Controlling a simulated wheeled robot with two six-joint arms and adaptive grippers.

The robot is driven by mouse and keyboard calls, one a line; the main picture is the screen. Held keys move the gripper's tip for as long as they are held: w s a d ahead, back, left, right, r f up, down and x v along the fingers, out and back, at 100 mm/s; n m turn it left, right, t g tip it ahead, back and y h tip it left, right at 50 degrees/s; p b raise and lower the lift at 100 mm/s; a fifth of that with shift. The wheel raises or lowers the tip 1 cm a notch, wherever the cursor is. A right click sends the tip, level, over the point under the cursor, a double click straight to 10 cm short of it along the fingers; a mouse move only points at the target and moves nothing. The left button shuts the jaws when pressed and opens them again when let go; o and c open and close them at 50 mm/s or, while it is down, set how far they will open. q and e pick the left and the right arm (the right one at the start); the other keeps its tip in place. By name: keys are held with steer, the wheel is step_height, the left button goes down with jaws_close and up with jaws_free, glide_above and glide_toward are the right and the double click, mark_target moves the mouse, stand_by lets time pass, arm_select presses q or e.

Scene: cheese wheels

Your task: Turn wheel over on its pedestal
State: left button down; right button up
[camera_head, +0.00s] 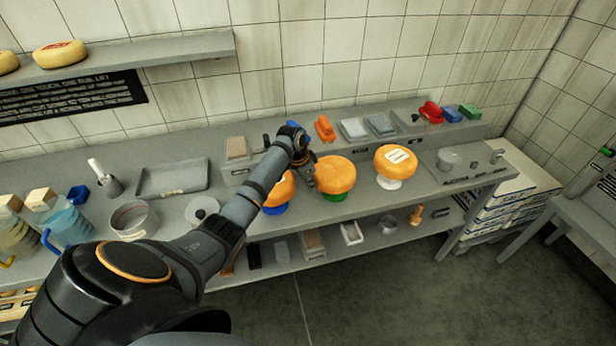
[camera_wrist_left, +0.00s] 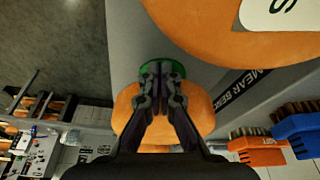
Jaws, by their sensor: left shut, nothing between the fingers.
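Three orange cheese wheels stand in a row on pedestals on the grey bench. The left wheel (camera_head: 281,192) is on a blue pedestal (camera_head: 275,210) and partly hidden by my left arm. The middle wheel (camera_head: 337,174) is on a green pedestal (camera_head: 338,196). The right wheel (camera_head: 396,160) has a white label on top and a white pedestal (camera_head: 389,183). My left gripper (camera_head: 309,182) is at the left side of the middle wheel. In the left wrist view its fingers (camera_wrist_left: 160,72) are together and empty, in front of an orange wheel (camera_wrist_left: 204,108) with a green pedestal (camera_wrist_left: 178,68).
A raised ledge behind the wheels holds an orange brush (camera_head: 324,128), grey trays (camera_head: 381,124) and a red brush (camera_head: 430,111). A metal tray (camera_head: 172,177), pot (camera_head: 134,218) and jugs are on the left of the bench. A lower shelf holds small items.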

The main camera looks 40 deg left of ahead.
stand_by(0.3)
arm_select(q)
steer(key=shift+w+d, duration=0.2)
steer(key=shift+w, duration=0.3)
steer(key=shift+w+d, duration=0.2)
steer(key=shift+w, duration=0.25)
